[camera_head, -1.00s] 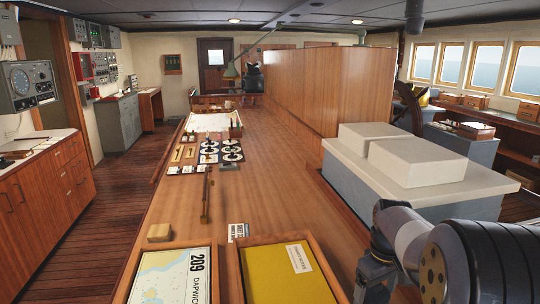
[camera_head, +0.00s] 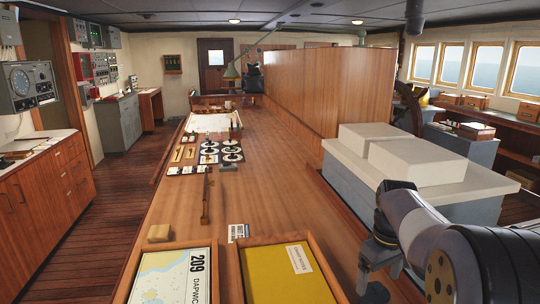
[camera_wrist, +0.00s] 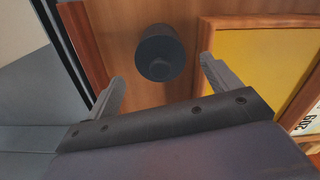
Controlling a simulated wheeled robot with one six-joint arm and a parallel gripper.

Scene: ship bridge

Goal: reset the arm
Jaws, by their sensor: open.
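My gripper (camera_head: 374,272) hangs over the right edge of the long wooden counter (camera_head: 262,185), at the lower right of the head view. In the wrist view my gripper (camera_wrist: 163,82) is open, its two grey fingers spread apart with nothing gripped. A dark round object (camera_wrist: 160,52) shows beyond and between the fingertips over the wood, apart from both fingers. In the head view a dark shape (camera_head: 376,293) shows just under my gripper, partly cut by the arm.
A yellow folder (camera_head: 284,274) lies in a wooden tray left of my gripper, with a chart marked 209 (camera_head: 175,278) beside it. Pale boxes (camera_head: 416,163) stand on a cabinet behind the arm. A wooden partition (camera_head: 330,88) rises farther back. The counter's middle is mostly clear.

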